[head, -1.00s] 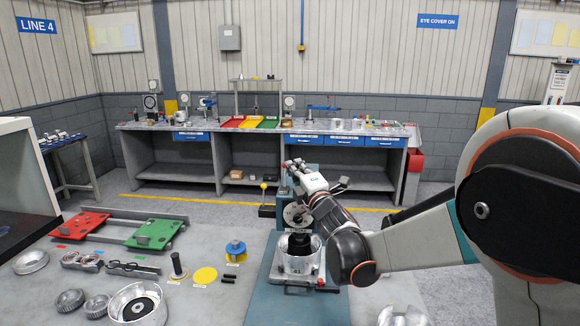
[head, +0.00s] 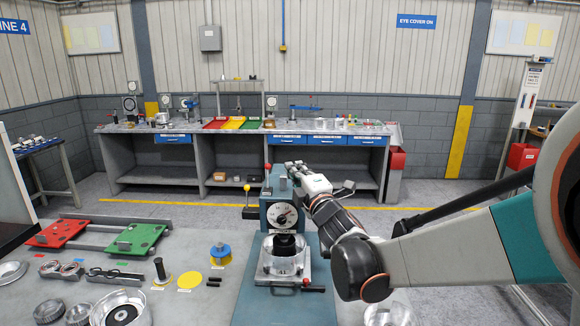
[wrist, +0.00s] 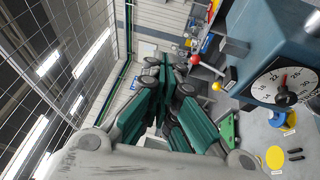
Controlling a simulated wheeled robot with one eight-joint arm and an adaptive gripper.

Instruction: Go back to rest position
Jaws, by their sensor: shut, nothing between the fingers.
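My gripper (head: 290,168) is shut and empty, raised beside the top of a teal press with a dial (head: 283,215). In the wrist view my gripper (wrist: 168,68) shows its green fingers together, and the press (wrist: 265,40) stands to the right with its dial facing the camera. A silver clutch drum (head: 268,262) with a black hub (head: 287,245) sits on the press base below. My gripper is apart from the drum. My forearm hides part of the area right of the press.
Red (head: 60,234) and green (head: 135,238) pallets lie on the left of the grey table. A blue-topped part (head: 220,254), a yellow disc (head: 191,280) and several metal rings lie nearer. A workbench (head: 250,130) stands behind, across open floor.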

